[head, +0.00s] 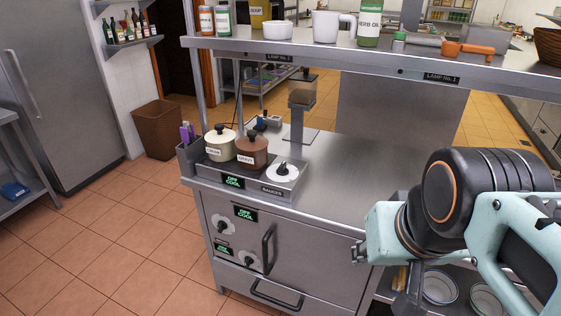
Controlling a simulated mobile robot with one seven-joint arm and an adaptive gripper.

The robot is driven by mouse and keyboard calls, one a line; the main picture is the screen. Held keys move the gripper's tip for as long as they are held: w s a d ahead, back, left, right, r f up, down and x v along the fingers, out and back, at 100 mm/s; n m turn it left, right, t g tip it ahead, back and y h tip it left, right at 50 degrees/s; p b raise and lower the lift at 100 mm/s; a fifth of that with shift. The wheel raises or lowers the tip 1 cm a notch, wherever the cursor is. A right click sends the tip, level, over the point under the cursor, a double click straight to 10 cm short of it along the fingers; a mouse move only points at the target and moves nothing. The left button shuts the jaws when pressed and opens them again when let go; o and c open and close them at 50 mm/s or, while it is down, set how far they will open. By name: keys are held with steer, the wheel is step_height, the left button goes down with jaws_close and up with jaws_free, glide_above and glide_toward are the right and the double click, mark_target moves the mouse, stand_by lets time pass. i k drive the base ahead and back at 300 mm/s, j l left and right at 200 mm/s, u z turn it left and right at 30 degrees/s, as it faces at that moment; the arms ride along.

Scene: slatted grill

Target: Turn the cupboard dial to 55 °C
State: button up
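The steel cupboard (300,250) stands under the counter, with a dark vertical handle on its door. On its left front are two dials with black knobs on pale discs: an upper dial (222,228) and a lower dial (248,257). I cannot read which one is labelled for the cupboard. A display above the dials (245,213) reads OFF COOL in green; a second display (224,249) beside the lower dial is too small to read surely. My gripper (382,275) is right of the cupboard front, apart from both dials; its fingers are partly hidden by the arm.
A countertop unit (272,190) bears two lidded pots, a white dial (283,172) and another OFF COOL display. A shelf (300,48) with jars and bowls spans above the counter. Plates sit on a low shelf below my arm. The tiled floor at left is clear.

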mark_target(222, 226)
steer(key=u, duration=1.3)
steer(key=i+j+u, duration=0.15)
steer(key=u, duration=0.3)
steer(key=i+u, duration=0.4)
steer(key=i, duration=1.15)
steer(key=i+z, duration=0.15)
steer(key=i, duration=0.45)
steer(key=i+j+z, duration=0.15)
steer(key=i, duration=0.4)
steer(key=i+z, duration=0.35)
steer(key=i, duration=0.15)
steer(key=i+z, duration=0.9)
steer(key=i+j+z, duration=0.1)
steer(key=i+z, duration=0.35)
steer(key=i+l+z, duration=0.1)
steer(key=i+z, duration=0.6)
steer(key=i, duration=0.25)
steer(key=i+j+z, duration=0.2)
steer(key=i, duration=0.95)
steer(key=i+l, duration=0.05)
